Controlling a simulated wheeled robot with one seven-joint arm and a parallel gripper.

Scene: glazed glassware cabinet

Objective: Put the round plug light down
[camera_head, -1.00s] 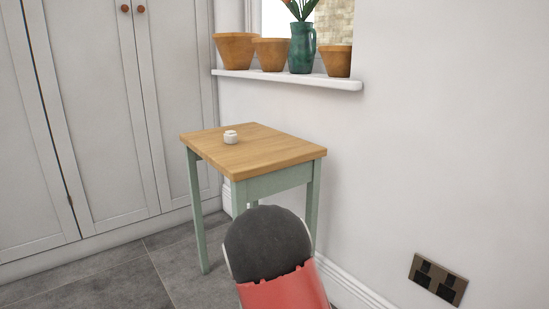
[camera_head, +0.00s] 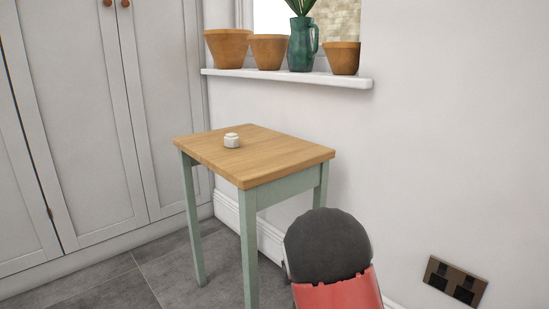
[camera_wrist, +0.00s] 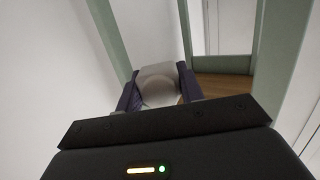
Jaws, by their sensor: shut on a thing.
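In the wrist view, a pale, rounded thing, which I take to be the round plug light (camera_wrist: 158,74), sits between the two dark fingers of my gripper (camera_wrist: 159,90). The fingers are shut on its sides, and its lower part is in shadow. In the head view, neither my gripper nor the held light shows; only a red and dark grey part of my arm appears at the bottom. A small table (camera_head: 270,156) with a wooden top and green legs stands by the wall, left of and beyond my arm.
Terracotta pots (camera_head: 268,51) and a green jug (camera_head: 302,45) stand on the windowsill (camera_head: 290,78). A dark socket plate (camera_head: 455,281) is low on the right wall. Green posts (camera_wrist: 218,62) flank the wrist view.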

